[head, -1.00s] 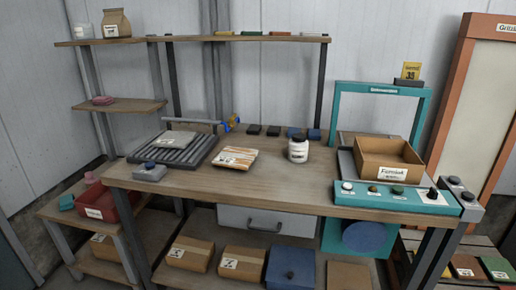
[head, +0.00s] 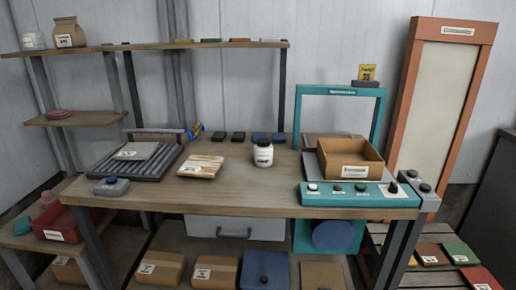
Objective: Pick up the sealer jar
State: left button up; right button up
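Neither of my grippers shows in the head view.
Small dark blocks (head: 238,137) line the back. Bench space before the jar is clear.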

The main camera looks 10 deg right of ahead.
aim_at(263, 156)
jog(key=i+l, duration=0.2)
jog(key=i+l+u, duration=0.5)
jog(key=i+l, duration=0.15)
jog(key=l+u, duration=0.1)
jog(key=u, duration=0.75)
